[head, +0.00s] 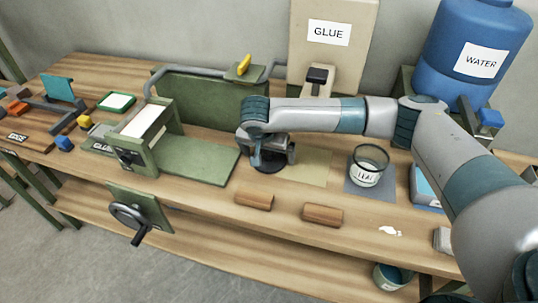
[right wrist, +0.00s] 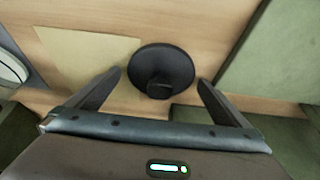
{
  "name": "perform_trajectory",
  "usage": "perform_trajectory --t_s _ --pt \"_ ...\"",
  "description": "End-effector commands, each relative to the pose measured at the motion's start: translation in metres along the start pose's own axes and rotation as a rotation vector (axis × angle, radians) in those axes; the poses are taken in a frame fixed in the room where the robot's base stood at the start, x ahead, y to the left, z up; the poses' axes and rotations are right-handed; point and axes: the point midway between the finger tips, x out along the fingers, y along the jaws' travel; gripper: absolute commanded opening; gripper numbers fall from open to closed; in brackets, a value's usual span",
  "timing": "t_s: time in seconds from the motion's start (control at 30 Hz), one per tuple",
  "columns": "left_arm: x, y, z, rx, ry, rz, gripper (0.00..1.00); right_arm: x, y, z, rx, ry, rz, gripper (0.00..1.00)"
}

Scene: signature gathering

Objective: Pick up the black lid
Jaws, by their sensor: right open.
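The black lid (right wrist: 160,62) is a round dark disc with a knob, lying on the wooden bench. In the right wrist view it is just beyond and between the fingertips. In the head view the lid (head: 266,166) shows only in part, under my right gripper (head: 272,152). In the right wrist view my right gripper (right wrist: 158,82) is open, with one finger on each side of the lid's near part and nothing held. My left gripper is not in view.
A tan sheet (head: 308,167) lies beside the lid. A glass jar (head: 367,175) stands on a grey mat to the right. A green press (head: 200,165) is to the left. Two wooden cylinders, a left one (head: 254,201) and a right one (head: 323,214), lie near the front edge.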

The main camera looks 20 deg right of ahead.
Motion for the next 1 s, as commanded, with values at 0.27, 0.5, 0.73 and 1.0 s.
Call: perform_trajectory --t_s 0.27,0.5,0.73,1.0 --pt "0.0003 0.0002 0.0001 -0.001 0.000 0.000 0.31 0.0008 -0.0002 0.0003 0.000 0.000 0.000 1.00" --pt "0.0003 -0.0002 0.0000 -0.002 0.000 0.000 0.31 0.0006 -0.0002 0.0003 0.000 -0.001 -0.001 0.86" --pt "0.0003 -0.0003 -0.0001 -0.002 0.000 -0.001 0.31 0.0005 -0.0002 0.0002 0.000 -0.001 0.000 0.64" --pt "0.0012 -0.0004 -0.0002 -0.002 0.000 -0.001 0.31 -0.0019 -0.0004 -0.0010 0.001 0.000 -0.001 0.64"
